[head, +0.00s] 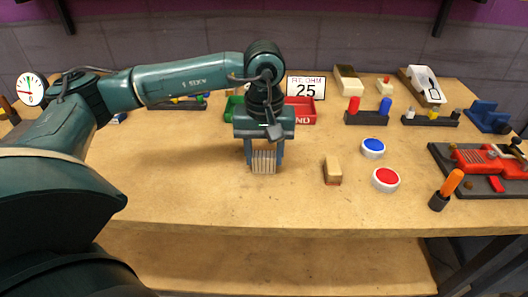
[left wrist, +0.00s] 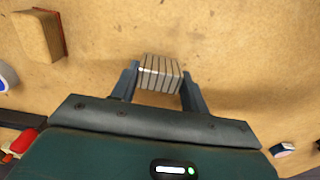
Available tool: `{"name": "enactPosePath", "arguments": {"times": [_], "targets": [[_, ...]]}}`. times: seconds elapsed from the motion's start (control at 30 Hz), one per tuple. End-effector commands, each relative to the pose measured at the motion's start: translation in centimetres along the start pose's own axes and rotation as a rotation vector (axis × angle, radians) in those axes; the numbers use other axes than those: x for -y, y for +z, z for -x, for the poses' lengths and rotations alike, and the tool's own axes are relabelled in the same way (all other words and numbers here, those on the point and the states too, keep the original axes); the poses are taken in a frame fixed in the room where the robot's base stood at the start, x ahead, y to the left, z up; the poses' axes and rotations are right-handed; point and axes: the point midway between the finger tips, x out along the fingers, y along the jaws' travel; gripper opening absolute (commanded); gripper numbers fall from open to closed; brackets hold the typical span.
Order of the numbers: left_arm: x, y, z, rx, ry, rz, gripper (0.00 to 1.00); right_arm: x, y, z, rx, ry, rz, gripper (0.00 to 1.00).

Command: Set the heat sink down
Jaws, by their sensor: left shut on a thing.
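The heat sink (head: 264,161) is a small grey finned block. My left gripper (head: 264,166) is shut on it, with one finger on each side, over the middle of the wooden table. In the left wrist view the heat sink (left wrist: 160,73) shows its parallel fins between the two fingers of my left gripper (left wrist: 160,82). I cannot tell whether its underside touches the table or is just above it. My right gripper is not in view.
A tan and red block (head: 333,171) lies to the right, with a blue button (head: 373,148) and a red button (head: 386,179) beyond it. Red (head: 302,112) and green bins stand behind my gripper. The table (head: 200,200) is clear in front and to the left.

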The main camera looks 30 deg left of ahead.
Motion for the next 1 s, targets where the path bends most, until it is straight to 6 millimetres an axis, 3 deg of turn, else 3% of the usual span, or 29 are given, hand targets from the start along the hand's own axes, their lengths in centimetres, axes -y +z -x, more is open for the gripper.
{"name": "enactPosePath", "arguments": {"times": [0.27,0.3,0.57,0.83,1.0], "targets": [[0.0,0.0,-0.3,-0.001,0.001,0.0,0.21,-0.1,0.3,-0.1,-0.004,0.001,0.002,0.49],[0.0,0.0,-0.2,-0.001,0.0,0.0,0.46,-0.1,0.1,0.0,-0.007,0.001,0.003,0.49],[0.0,0.0,-0.2,0.0,0.0,0.0,0.67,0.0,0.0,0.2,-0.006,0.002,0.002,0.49],[0.0,0.0,0.1,0.0,0.0,0.0,0.67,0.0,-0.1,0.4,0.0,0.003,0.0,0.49],[-0.1,-0.1,2.1,-0.004,0.003,0.0,0.67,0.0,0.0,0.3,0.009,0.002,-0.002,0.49]]}}
